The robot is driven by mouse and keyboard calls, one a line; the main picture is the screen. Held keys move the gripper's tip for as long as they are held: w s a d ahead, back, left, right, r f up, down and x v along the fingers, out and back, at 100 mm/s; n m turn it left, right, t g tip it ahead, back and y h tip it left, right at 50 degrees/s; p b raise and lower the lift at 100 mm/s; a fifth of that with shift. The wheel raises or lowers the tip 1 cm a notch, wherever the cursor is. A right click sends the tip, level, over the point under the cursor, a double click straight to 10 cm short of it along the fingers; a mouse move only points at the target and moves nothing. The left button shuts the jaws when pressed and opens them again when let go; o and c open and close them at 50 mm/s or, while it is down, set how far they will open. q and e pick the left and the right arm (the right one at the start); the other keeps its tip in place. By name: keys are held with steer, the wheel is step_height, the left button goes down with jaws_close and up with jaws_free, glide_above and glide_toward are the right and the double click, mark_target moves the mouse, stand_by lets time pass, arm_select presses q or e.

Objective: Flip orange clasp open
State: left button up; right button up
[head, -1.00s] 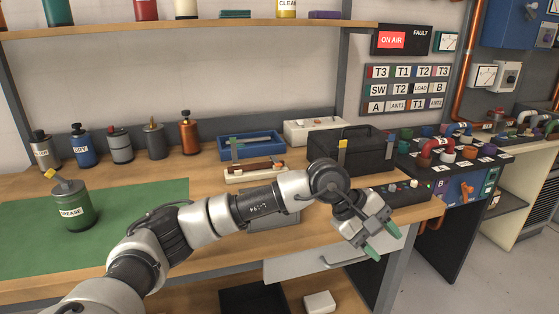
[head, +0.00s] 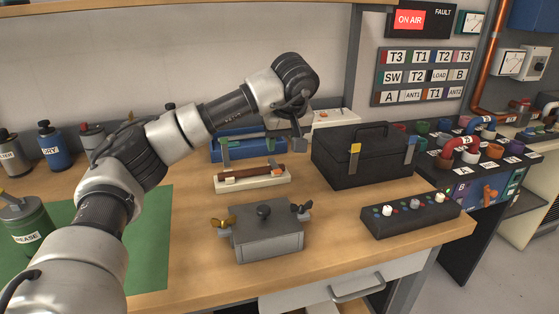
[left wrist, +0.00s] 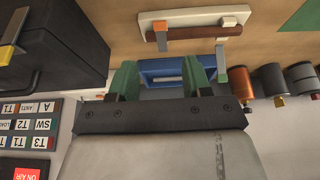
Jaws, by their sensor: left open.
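The case lid is down. My left gripper (head: 298,138) is left of the case, above the bench and apart from the clasp. Its green fingers are spread and empty in the left wrist view (left wrist: 160,78). My right gripper is not in view.
A blue tray (head: 235,152), a white base with a brown bar (head: 252,180) and a grey box with wing nuts (head: 267,238) stand left of the case. A control strip (head: 410,215) with knobs lies before it. Bare wood lies between the grey box and the strip.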

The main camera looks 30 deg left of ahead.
arm_select(q)
glide_above(278, 171)
steer(key=s+d, duration=0.2)
step_height(278, 171, down, 5)
steer(key=x, duration=0.3)
steer(key=shift+w+a+f, duration=0.15)
steer(key=shift+w+f, duration=0.05)
steer(key=shift+w+a+f, duration=0.1)
steer(key=shift+f, duration=0.2)
steer(key=c, duration=0.7)
jaws_close()
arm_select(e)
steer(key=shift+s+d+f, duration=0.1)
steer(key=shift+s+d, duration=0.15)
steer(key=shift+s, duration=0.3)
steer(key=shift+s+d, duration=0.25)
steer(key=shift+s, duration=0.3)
